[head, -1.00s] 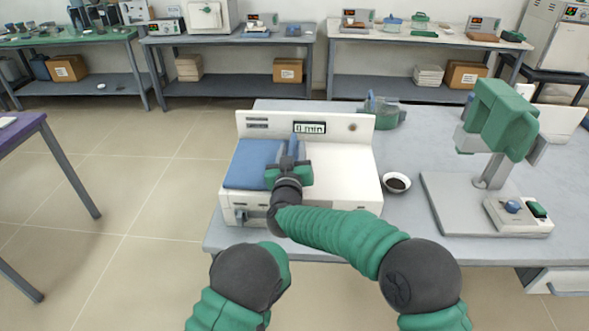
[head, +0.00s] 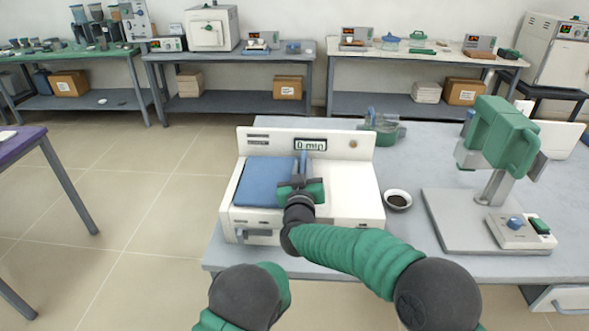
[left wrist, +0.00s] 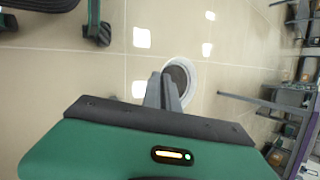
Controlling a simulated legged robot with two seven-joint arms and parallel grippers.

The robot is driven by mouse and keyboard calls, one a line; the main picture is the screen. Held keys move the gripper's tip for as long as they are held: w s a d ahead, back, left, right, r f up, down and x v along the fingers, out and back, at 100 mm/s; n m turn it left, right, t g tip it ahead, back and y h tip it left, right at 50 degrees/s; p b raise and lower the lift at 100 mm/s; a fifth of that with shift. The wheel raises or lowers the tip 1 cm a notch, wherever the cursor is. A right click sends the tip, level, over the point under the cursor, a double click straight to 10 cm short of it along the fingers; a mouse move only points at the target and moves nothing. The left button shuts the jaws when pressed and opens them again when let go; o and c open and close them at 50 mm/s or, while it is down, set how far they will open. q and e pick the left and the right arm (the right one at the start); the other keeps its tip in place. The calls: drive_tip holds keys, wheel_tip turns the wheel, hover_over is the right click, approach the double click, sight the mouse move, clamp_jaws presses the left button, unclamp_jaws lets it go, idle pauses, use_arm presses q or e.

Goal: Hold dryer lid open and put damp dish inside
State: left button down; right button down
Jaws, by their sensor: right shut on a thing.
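The white dryer (head: 350,190) stands on the grey table, its display reading "0 min". Its flat blue lid (head: 262,182) lies over the left part of the top. My right gripper (head: 302,177) is shut at the lid's right side, apparently on the lid's upright blue handle (head: 303,158), mostly hidden by the gripper. In the left wrist view a round white dish (left wrist: 187,76) with dark grey contents is at the fingertips of my left gripper (left wrist: 163,92). The fingers are close together and overlap its rim, with floor beyond. The left gripper is outside the head view.
A small white bowl of dark material (head: 398,200) sits right of the dryer. A green-headed instrument (head: 500,140) on a grey base stands further right. A green and clear device (head: 383,127) is behind the dryer. A purple-topped table (head: 25,145) is at left.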

sight(355, 188)
drive_tip(key=d+b, duration=0.1)
drive_tip(key=d, duration=0.7)
drive_tip(key=shift+d+f+b, duration=0.15)
drive_tip(key=shift+f+b, duration=0.05)
drive_tip(key=shift+b, duration=0.2)
drive_tip(key=shift+d+b, duration=0.75)
drive_tip(key=shift+d, duration=2.35)
